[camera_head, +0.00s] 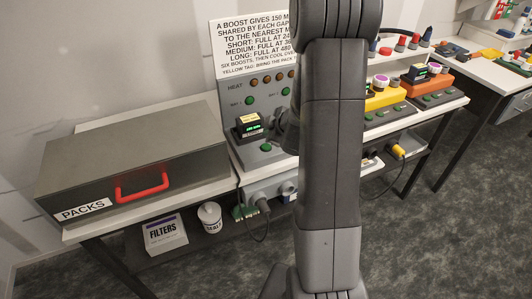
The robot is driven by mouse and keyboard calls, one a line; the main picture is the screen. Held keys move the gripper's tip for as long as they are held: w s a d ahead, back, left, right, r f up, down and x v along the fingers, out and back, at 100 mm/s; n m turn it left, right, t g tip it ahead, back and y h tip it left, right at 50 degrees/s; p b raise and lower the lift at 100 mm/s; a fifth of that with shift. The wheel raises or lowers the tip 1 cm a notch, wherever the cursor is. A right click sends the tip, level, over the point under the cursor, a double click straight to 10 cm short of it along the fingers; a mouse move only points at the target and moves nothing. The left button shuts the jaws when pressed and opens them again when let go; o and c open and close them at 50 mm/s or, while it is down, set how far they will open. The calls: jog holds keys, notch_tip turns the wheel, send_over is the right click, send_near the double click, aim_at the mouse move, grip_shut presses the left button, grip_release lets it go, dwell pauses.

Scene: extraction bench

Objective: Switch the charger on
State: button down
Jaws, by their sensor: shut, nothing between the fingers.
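The charger is likely the grey unit (228,98) at the middle of the bench, with a HEAT row of amber lights and green lights by its bay labels. A dark pack (249,124) with a lit green display and a yellow tag sits in its left bay. A green button (266,147) shows on the front below the pack. My arm stands upright across the middle of the view and hides the unit's right side. A dark wrist part of mine shows close to the right of the pack. My gripper's fingers are hidden.
A grey PACKS case (140,150) with a red handle (142,184) fills the bench at left. A FILTERS box (165,234) and a white tub (210,217) stand on the low shelf. Yellow (386,98) and orange (424,82) units stand right.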

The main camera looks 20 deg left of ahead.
aim_at(268, 148)
jog(key=shift+f+b, duration=1)
jog(key=shift+f, duration=0.6)
dwell(0.7)
jog(key=shift+f, duration=0.4)
jog(key=shift+f+b, duration=0.4)
jog(key=shift+b, duration=0.15)
dwell(0.4)
jog(key=shift+r, duration=0.15)
jog(key=shift+r+p, duration=0.7)
jog(key=shift+p, duration=0.2)
notch_tip(268, 148, up, 5)
jog(key=p, duration=0.5)
